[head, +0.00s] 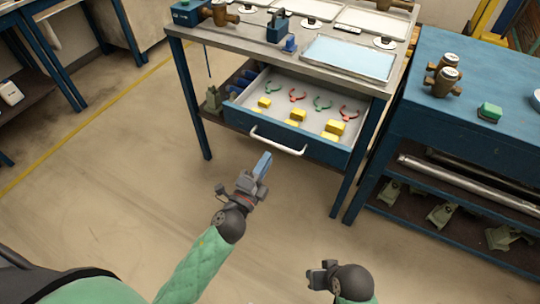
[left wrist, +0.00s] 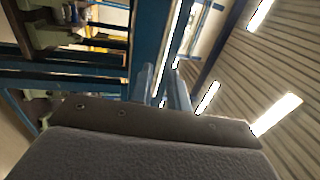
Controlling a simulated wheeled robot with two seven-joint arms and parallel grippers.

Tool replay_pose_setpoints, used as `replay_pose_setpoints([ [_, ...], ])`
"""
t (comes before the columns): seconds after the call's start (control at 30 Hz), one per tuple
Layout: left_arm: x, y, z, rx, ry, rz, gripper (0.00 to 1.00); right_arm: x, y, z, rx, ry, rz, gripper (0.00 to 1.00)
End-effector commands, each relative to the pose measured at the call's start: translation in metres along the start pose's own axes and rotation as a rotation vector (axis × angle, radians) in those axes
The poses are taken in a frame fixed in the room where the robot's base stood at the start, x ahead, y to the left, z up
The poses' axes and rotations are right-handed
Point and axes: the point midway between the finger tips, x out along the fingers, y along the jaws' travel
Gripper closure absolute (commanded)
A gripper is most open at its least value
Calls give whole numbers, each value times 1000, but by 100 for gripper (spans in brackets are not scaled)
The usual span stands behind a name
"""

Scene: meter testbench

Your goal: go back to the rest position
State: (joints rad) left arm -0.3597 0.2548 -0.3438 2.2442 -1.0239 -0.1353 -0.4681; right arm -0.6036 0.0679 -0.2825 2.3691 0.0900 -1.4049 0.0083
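My left gripper (head: 263,163) is in front of the open drawer, below and beside its white handle, with bluish fingers pointing up the picture. It looks apart from the handle, and no object shows in it. In the left wrist view its fingers (left wrist: 163,88) show small beyond the dark housing, and their gap is unclear. My right gripper (head: 318,276) is low in the head view, over bare floor, dark and foreshortened. Its fingertips cannot be made out clearly.
The drawer (head: 247,107) under the workbench (head: 227,46) stands open, holding several yellow blocks and red and green clips. Its handle (head: 277,141) sticks out towards me. A blue bench (head: 496,55) with meters stands at the right. Floor (head: 110,200) is clear at the left.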

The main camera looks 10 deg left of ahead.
Motion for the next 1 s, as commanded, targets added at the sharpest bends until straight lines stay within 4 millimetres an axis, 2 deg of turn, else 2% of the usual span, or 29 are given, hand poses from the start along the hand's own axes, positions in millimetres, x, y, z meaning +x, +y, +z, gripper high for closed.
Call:
replay_pose_setpoints([
  [0.23,-12,0,0,0,0,0,83,9,-3,0,1,12,-10,66],
  [0.83,-12,0,0,-14,0,0,83,5,-4,-3,1,21,-13,66],
  [1.0,-13,9,18,-94,-96,46,83,6,-4,1,0,3,-11,66],
])
